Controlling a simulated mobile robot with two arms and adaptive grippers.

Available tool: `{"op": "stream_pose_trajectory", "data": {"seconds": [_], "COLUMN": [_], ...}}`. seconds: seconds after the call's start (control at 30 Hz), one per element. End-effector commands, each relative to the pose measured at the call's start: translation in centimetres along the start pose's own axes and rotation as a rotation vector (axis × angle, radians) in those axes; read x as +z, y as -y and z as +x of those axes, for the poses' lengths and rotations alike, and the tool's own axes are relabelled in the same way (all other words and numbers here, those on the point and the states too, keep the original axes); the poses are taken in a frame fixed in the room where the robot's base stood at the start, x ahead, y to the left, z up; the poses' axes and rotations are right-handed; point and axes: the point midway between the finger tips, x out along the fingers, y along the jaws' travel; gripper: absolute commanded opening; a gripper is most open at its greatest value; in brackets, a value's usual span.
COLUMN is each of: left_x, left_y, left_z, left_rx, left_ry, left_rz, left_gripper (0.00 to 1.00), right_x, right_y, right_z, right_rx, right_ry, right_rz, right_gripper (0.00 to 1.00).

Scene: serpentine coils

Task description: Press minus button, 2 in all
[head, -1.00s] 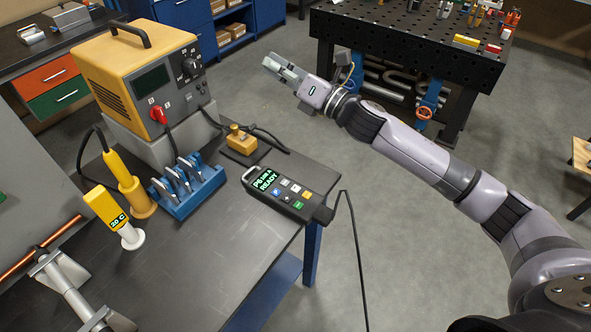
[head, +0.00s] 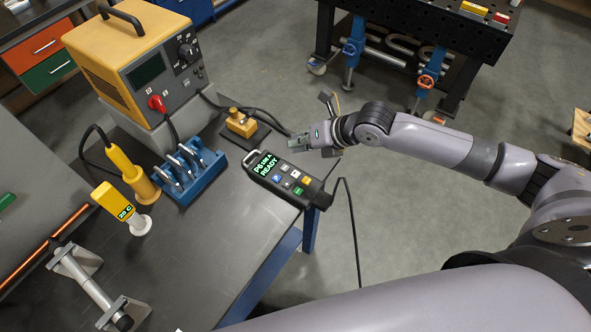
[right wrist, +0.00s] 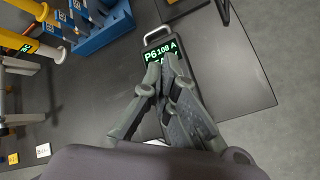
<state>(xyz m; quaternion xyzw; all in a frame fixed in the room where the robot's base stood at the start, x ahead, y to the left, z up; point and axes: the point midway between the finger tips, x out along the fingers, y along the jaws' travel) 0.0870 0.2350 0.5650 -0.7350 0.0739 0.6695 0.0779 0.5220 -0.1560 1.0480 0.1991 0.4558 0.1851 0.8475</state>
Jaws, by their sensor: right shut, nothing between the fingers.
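The black handheld control (head: 315,190) lies on the dark bench near its right edge. Its lit green screen (head: 265,167) reads P6 108 A READY. Several small coloured buttons (head: 295,173) sit beside the screen; their marks are too small for me to tell which is minus. My right gripper (head: 301,144) is shut and empty, just above and behind the control in the head view. In the right wrist view its closed fingertips (right wrist: 166,68) cover part of the screen, and the fingers hide the buttons. My left gripper is not in view.
A yellow power unit (head: 145,60) stands at the back of the bench. A yellow block with a lever (head: 241,124), a blue rack of tools (head: 190,180) and a yellow thermometer (head: 115,203) are near the control.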

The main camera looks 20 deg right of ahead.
Motion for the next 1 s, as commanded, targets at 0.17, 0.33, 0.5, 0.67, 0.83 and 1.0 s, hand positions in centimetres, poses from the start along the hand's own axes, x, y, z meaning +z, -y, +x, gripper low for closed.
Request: {"op": "stream_pose_trajectory", "data": {"seconds": [0.17, 0.33, 0.5, 0.67, 0.83, 1.0], "left_x": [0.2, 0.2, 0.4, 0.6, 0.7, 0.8], "left_y": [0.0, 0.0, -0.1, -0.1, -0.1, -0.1], "left_z": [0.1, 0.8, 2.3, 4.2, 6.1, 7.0], "left_rx": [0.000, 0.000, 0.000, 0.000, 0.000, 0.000], "left_ry": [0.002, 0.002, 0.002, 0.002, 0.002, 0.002], "left_rz": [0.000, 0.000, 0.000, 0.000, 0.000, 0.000], "left_gripper": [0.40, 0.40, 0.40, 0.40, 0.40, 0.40], "right_x": [0.0, -0.4, -1.3, -2.5, -3.6, -4.2], "right_y": [0.1, 0.5, 1.4, 2.6, 3.7, 4.4], "right_z": [0.1, 0.6, 1.9, 3.5, 5.2, 6.1], "right_rx": [0.000, 0.000, 0.000, 0.000, 0.000, 0.000], "right_ry": [0.002, 0.003, 0.002, 0.003, 0.003, 0.005], "right_rz": [0.001, 0.001, 0.002, 0.002, 0.001, 0.001], "right_gripper": [0.00, 0.00, 0.00, 0.00, 0.00, 0.00]}}
